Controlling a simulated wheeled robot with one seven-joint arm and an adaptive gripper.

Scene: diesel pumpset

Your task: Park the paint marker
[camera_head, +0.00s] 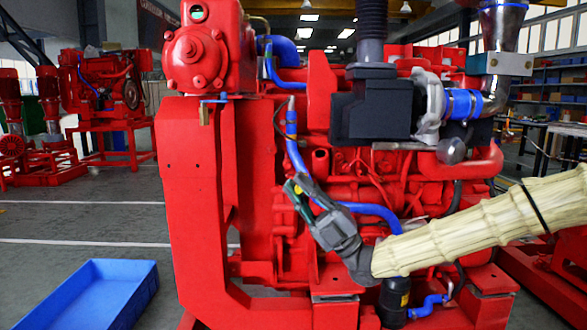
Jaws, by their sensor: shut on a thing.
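My gripper (301,190) is in front of the red engine, at the end of my arm that reaches in from the right. Its fingers point up and to the left and are shut on a small, slim, dark green thing (292,191), probably the paint marker. Most of it is hidden by the fingers, so its ends and exact tilt are hard to tell. A small yellowish patch shows between the fingers. No holder for the marker can be made out.
The red diesel engine (199,180) fills the middle, with blue hoses (295,150) close behind my gripper. A dark filter box (370,105) and a turbocharger sit above right. An empty-looking blue tray (85,300) is at lower left. Grey floor lies open at left.

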